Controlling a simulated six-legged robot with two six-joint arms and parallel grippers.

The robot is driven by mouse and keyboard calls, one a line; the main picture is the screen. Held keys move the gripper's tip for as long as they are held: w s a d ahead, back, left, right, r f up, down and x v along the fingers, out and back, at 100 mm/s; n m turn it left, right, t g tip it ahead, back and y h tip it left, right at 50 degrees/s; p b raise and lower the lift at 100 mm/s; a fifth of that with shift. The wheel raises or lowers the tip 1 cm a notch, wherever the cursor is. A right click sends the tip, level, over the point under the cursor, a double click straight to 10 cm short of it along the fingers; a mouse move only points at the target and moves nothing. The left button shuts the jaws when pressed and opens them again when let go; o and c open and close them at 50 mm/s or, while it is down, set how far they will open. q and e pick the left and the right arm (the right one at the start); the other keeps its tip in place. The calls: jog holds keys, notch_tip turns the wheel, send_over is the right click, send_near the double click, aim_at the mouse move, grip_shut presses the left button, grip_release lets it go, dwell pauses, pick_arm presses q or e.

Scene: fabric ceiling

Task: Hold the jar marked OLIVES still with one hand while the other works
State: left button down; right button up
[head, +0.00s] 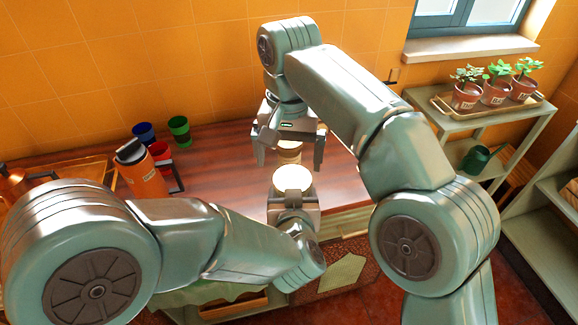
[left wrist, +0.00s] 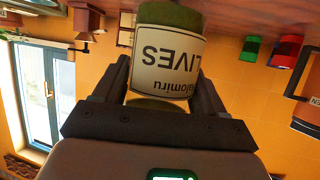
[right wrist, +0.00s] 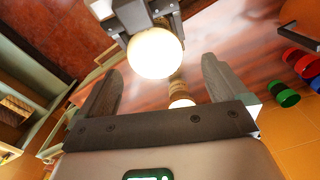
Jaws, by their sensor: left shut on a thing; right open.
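The jar marked OLIVES (left wrist: 168,62) appears upside down in the left wrist view. Its white label reads "LIVES", with the first letter hidden, above a smaller word. My left gripper (head: 292,193) is shut around the jar, whose pale round lid (head: 292,172) faces up in the head view. The same lid (right wrist: 155,52) shows in the right wrist view, beyond my right fingers. My right gripper (head: 290,152) is open, behind and above the held jar, not touching it. A second pale-topped item (head: 289,151) shows between its fingers, partly hidden; I cannot tell what it is.
The wooden table (head: 225,150) carries an orange flask (head: 143,175) and blue (head: 144,132), red (head: 160,155) and green (head: 179,130) cups at left. The table's middle left is clear.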

aim_at(287, 179)
jog(key=shift+d+f, duration=0.1)
jog(key=shift+f, duration=2.5)
jog(key=c, duration=1)
jog(key=n, duration=0.3)
jog(key=shift+a+r, duration=0.1)
jog(key=shift+a, duration=0.15)
jog(key=n, duration=0.3)
jog(key=shift+s+n, duration=0.1)
jog(key=shift+n, duration=0.3)
